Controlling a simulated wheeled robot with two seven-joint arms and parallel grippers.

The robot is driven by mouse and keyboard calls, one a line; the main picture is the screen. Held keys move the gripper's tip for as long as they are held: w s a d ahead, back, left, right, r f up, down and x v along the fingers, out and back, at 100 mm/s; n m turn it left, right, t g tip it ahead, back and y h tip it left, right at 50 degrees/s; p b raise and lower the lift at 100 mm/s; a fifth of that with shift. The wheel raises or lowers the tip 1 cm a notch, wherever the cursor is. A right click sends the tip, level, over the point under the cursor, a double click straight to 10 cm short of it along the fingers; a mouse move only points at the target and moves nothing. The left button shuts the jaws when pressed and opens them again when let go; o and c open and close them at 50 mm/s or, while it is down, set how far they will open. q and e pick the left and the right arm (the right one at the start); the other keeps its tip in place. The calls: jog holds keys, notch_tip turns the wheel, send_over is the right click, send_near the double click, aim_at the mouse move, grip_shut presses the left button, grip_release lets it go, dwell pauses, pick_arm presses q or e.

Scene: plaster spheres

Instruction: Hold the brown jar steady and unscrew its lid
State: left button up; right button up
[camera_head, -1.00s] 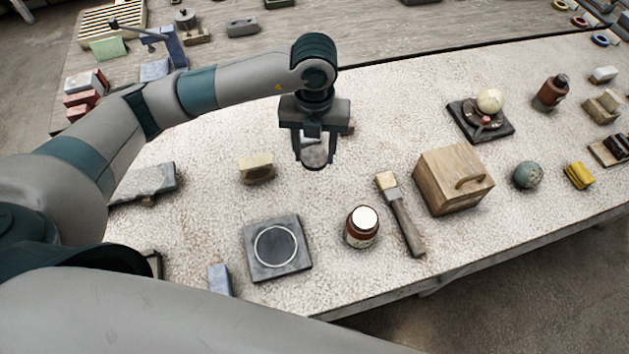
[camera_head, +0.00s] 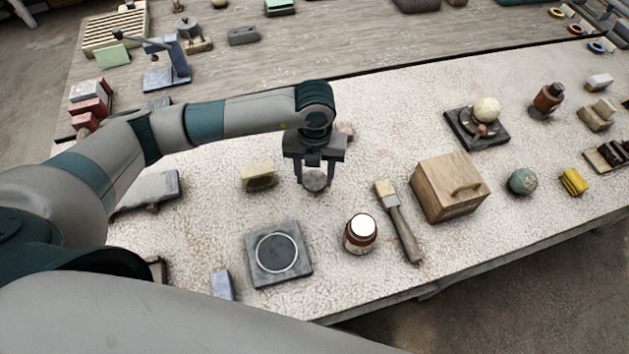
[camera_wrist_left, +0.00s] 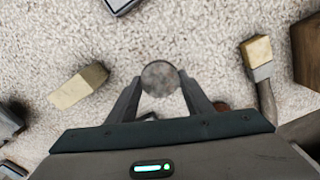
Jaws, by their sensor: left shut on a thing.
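The brown jar (camera_head: 360,235) stands upright on the pale speckled table, with a white lid (camera_head: 363,225) on top. My left gripper (camera_head: 315,182) is up and to the left of the jar in the head view, apart from it. It is shut on a grey, mottled round thing (camera_head: 316,181), which also shows between the fingertips in the left wrist view (camera_wrist_left: 160,77). I cannot tell whether this thing touches the table. A small brown patch beside the right finger in the wrist view may be the jar, mostly hidden. My right gripper is not in view.
A brush (camera_head: 400,222) lies right of the jar, before a wooden box (camera_head: 436,192). A dark square plate with a pale ring (camera_head: 300,275) lies left of the jar. A cream block (camera_head: 258,177) is left of my gripper. Open table lies between gripper and jar.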

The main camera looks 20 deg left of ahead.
aim_at(315, 179)
pick_arm(q)
jog(key=shift+f+p, duration=0.7)
jog(key=shift+f, duration=1.15)
jog(key=shift+f, duration=0.1)
jog(key=shift+f, duration=0.1)
jog(key=o, duration=1.2)
jog(key=shift+r, duration=0.2)
jog(key=shift+r, duration=0.1)
